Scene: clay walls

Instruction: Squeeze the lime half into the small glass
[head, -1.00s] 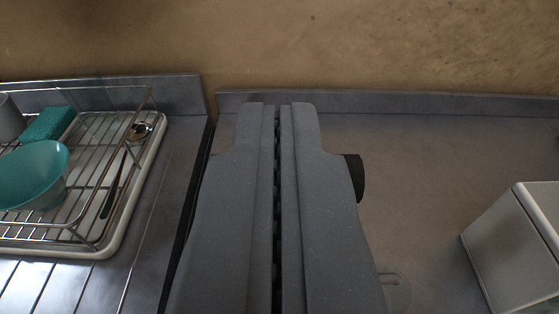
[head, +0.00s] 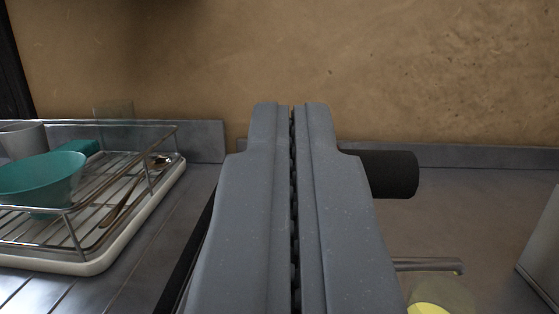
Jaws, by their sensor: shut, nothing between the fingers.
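My gripper (head: 291,110) is shut and empty, pointing away over the counter in the middle of the head view. A pale yellow round thing (head: 429,309) shows at the bottom edge, right of my gripper, mostly cut off. A faint see-through shape surrounds it. I cannot tell whether this is the lime half or the small glass with something in it. No other lime or small glass can be made out clearly.
A black cylinder (head: 392,174) sticks out behind my gripper on the right. A grey metal bar (head: 430,265) lies nearer. A dish rack (head: 92,262) with a teal bowl (head: 40,180) and a spoon (head: 158,162) stands left. A pale box (head: 545,250) stands far right.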

